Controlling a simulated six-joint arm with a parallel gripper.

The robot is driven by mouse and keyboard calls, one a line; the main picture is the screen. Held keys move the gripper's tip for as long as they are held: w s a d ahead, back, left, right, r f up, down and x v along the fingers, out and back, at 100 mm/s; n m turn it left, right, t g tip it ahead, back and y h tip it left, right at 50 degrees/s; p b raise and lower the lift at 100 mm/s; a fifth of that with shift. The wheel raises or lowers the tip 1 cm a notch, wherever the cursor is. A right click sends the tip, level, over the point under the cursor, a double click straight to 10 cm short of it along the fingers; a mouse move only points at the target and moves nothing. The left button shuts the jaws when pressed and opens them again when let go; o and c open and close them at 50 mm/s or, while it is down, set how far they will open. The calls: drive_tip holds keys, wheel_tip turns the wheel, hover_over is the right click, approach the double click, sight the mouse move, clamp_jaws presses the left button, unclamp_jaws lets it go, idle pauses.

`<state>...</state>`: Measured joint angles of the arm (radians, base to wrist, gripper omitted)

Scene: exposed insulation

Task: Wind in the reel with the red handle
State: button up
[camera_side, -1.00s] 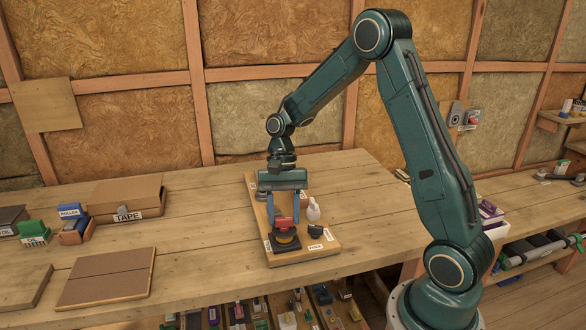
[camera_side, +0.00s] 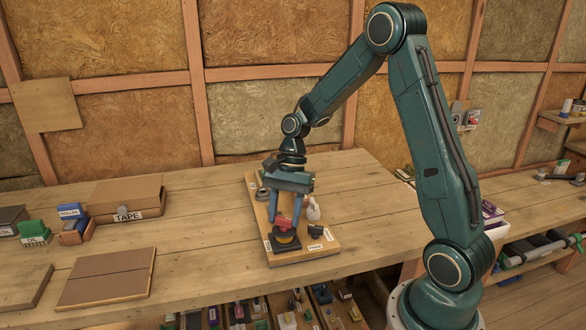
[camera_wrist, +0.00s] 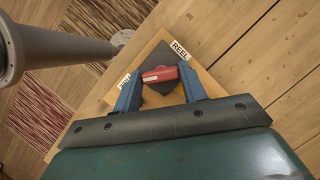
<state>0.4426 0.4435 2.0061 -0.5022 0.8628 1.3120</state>
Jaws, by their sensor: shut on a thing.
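In the wrist view the red handle (camera_wrist: 160,75) lies between my two blue fingers, above the dark base, beside a REEL label (camera_wrist: 181,50). My gripper (camera_side: 284,226) is shut on the handle and points down at it, with its wrist tilted and turned. The inner workings of the reel cannot be seen.
The board (camera_side: 306,255) also carries a white bottle (camera_side: 312,210), a small black part (camera_side: 316,231) and a grey round part (camera_side: 263,194).

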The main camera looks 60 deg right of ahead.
drive_tip(key=shift+d, duration=0.1)
drive_tip(key=o, duration=1)
drive_tip(key=shift+r, duration=0.15)
drive_tip(key=v, duration=1.3)
drive_tip(key=shift+r, duration=0.25)
drive_tip(key=shift+r, duration=0.1)
